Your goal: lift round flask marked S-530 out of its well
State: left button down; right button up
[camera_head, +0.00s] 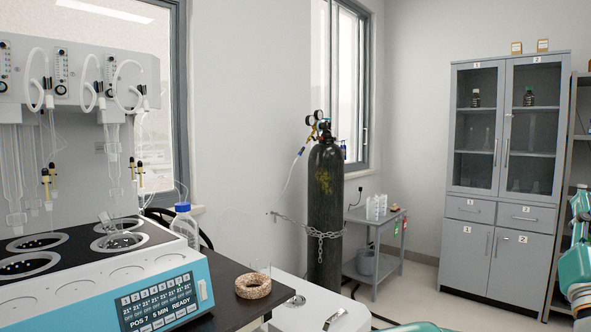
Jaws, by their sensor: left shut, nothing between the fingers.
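The multi-place distiller (75,290) stands at the left, with a black top and a blue front panel reading "POS 7 5 MIN READY". I cannot make out any round flask marked S-530, and no marking on glass is readable. Neither gripper's fingers can be made out.
A blue-capped bottle (185,226) stands behind the distiller. Glass tubes (113,165) hang over the wells. A chained gas cylinder (325,215) stands farther back.

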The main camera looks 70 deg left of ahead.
aim_at(117, 238)
jog(key=i, duration=0.8)
jog(key=z, duration=1.35)
jog(key=i, duration=0.2)
jog(key=u, duration=4.3)
jog(key=i, duration=0.8)
jog(key=u, duration=0.05)
